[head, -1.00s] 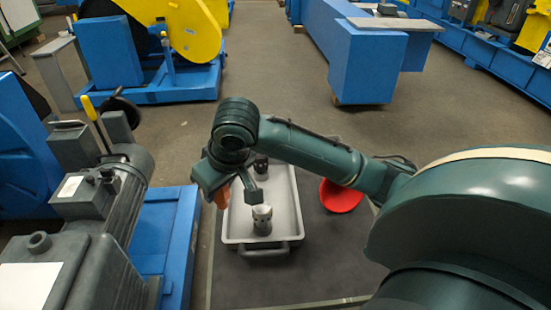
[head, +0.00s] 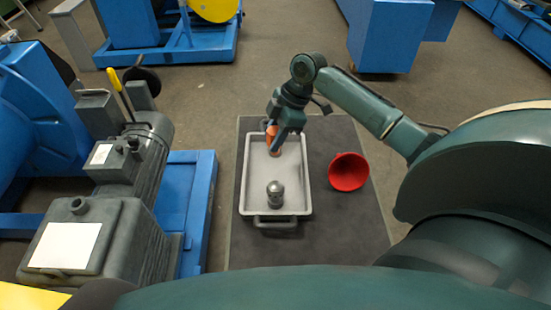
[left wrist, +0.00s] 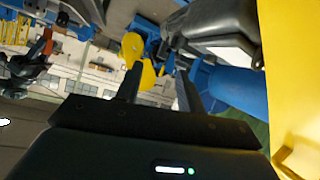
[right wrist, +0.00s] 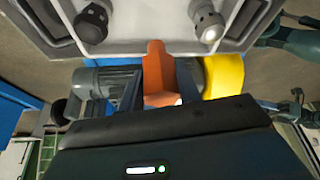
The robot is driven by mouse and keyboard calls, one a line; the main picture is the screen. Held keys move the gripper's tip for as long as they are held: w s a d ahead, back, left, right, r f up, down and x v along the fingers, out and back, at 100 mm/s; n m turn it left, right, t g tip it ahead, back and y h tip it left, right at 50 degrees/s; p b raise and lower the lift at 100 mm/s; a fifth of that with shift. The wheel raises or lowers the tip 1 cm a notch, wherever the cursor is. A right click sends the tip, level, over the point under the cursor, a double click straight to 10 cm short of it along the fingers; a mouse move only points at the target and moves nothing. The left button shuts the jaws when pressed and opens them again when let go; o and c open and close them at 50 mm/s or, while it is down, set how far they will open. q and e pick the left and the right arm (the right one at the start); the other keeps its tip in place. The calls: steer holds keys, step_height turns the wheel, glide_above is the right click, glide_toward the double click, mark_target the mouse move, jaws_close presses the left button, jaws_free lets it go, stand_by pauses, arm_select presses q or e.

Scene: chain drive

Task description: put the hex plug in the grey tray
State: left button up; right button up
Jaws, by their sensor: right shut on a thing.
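The grey tray (head: 245,190) lies on a dark mat. My right gripper (head: 276,141) is over the tray's far part and shut on an orange piece (head: 271,133). The orange piece also shows between the fingers in the right wrist view (right wrist: 157,75). I cannot tell whether it is the hex plug. A metallic round-topped piece (head: 275,190) stands in the tray's near part. The right wrist view shows two pieces in the tray, a dark one with an angular head (right wrist: 91,22) and a silver one (right wrist: 208,24). My left gripper (left wrist: 155,80) is open and empty, away from the tray.
A red bowl (head: 348,172) stands on the mat (head: 335,225) right of the tray. A grey motor (head: 140,165) on a blue base (head: 195,195) stands to the left. The mat in front of the bowl is clear.

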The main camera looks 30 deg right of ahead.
step_height(320, 180, down, 10)
steer(key=shift+d+f+b, duration=0.1)
steer(key=shift+b, duration=0.55)
steer(key=o, duration=0.9)
steer(key=shift+o, duration=0.2)
steer(key=p+v, duration=0.1)
steer(key=v, duration=1.1)
